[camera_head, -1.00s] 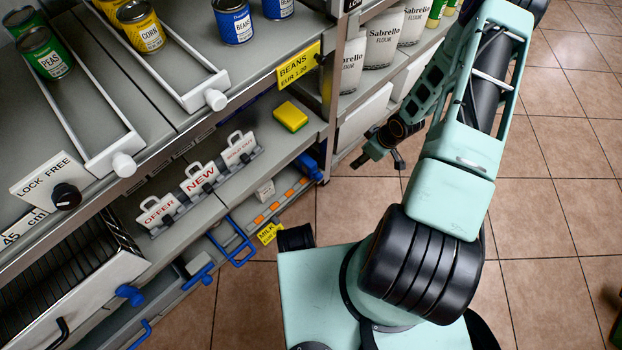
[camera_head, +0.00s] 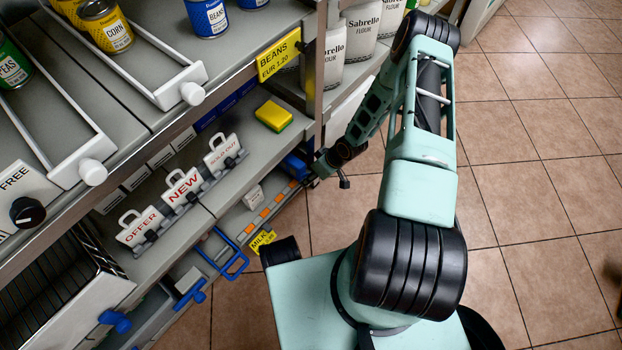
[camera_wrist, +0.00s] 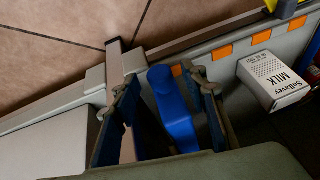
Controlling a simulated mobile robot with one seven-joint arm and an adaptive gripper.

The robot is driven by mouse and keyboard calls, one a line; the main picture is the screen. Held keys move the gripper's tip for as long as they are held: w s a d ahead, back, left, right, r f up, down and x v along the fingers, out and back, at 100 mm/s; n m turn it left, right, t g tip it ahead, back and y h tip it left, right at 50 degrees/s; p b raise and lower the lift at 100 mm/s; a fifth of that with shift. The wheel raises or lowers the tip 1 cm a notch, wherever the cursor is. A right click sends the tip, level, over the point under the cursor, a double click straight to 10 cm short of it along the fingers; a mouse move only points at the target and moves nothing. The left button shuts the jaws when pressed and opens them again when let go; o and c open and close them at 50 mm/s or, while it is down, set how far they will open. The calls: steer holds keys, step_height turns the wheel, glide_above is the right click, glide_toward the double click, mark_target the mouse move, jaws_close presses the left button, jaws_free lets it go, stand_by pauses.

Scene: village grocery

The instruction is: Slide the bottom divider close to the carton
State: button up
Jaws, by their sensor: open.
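The white milk carton (camera_head: 253,197) stands on the bottom shelf in the head view; it also shows at the right of the wrist view (camera_wrist: 272,82), with "MILK" on its side. A blue divider (camera_head: 294,166) stands at the right end of that shelf, apart from the carton. Its blue handle (camera_wrist: 173,110) shows large in the wrist view. My gripper (camera_wrist: 162,84) is open, with one finger on each side of the blue handle; I cannot tell whether they touch it. In the head view my gripper (camera_head: 317,174) is small and partly hidden beside the divider.
The shelf's front rail has orange marks (camera_head: 265,212) between carton and divider. Sign holders (camera_head: 181,190) and a yellow sponge (camera_head: 273,116) sit on the shelf above. Floor at right is clear.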

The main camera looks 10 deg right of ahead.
steer(key=shift+w+a+f, duration=0.1)
steer(key=shift+f, duration=0.2)
steer(key=shift+c, duration=0.5)
jaws_close()
